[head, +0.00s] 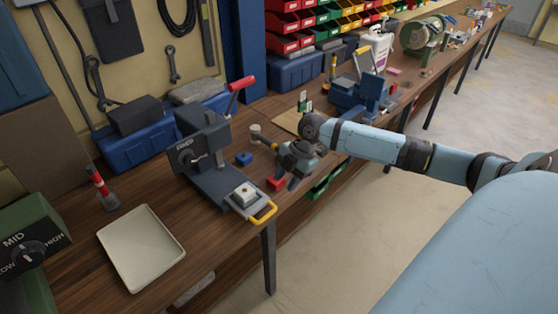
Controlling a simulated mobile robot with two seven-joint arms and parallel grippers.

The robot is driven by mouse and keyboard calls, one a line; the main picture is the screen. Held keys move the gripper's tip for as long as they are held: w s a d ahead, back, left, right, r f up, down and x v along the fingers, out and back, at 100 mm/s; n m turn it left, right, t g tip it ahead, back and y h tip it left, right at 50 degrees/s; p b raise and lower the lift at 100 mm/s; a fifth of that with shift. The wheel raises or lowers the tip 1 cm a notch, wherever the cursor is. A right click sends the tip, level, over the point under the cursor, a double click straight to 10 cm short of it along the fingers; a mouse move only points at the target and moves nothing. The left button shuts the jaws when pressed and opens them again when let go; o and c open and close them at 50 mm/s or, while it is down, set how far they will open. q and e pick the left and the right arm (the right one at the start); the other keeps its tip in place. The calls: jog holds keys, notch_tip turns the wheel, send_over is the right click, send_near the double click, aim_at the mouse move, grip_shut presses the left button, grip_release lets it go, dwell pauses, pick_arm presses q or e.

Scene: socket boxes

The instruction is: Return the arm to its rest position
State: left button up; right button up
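My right arm reaches in from the right in the head view. Its gripper (292,182) hangs over the front part of the workbench, just right of the grey press-like machine (205,150). A red block (277,184) is beside the fingers. I cannot tell whether it touches them or lies apart on the bench. The fingers are small and partly merge with their background, so their opening is unclear. My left gripper is not in view.
The workbench (210,238) holds a cream tray (140,248), a blue block (243,159), a white piece on the machine's base (245,193), a yellow handle (264,212) and a blue vise-like tool (358,98). Red bins (283,24) stand behind. Floor (345,225) is clear in front.

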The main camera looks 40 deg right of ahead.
jog(key=shift+v, duration=1.1)
jog(key=shift+a+f, duration=0.1)
